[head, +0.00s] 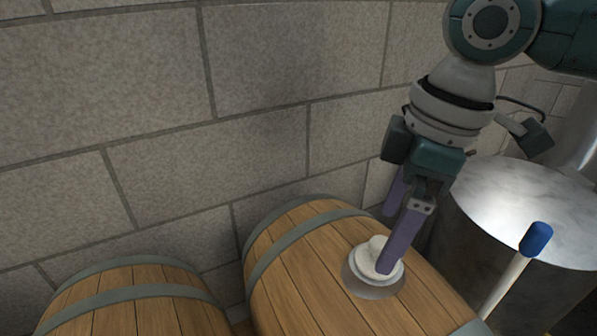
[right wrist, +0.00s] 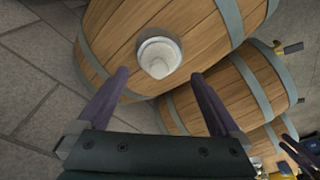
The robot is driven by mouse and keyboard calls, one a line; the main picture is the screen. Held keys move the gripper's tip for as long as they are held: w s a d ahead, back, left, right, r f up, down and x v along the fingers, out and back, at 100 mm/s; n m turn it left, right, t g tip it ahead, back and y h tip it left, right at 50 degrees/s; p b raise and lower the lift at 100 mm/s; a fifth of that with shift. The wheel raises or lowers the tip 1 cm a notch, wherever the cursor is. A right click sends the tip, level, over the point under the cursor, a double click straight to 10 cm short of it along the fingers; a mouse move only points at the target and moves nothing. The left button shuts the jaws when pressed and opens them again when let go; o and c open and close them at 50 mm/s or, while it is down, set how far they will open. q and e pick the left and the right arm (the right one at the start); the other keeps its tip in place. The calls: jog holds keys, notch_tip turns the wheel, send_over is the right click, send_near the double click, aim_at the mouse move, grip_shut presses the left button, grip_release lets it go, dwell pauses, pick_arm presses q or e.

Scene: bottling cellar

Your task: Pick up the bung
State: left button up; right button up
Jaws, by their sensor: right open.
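The bung (head: 378,256) is a pale, off-white plug with a knob on top. It sits in the grey metal ring (head: 371,287) on top of a wooden barrel (head: 310,286). In the right wrist view the bung (right wrist: 159,66) shows inside its ring, ahead of the fingers. My right gripper (head: 388,240) is open, with its purple fingers pointing down at the bung. In the head view one finger overlaps part of the bung. In the right wrist view the fingers (right wrist: 158,85) stand apart with nothing between them.
A second barrel (head: 140,315) lies at the lower left. A steel vat (head: 530,215) stands at the right, with a blue-capped pale rod (head: 516,270) in front of it. A stone block wall (head: 260,90) rises close behind the barrels.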

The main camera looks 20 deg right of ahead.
aim_at(382, 242)
jog(key=f, duration=0.4)
jog(key=shift+w+a, duration=0.2)
jog(key=shift+w, duration=0.05)
jog(key=c, duration=1.4)
jog(key=shift+r, duration=0.1)
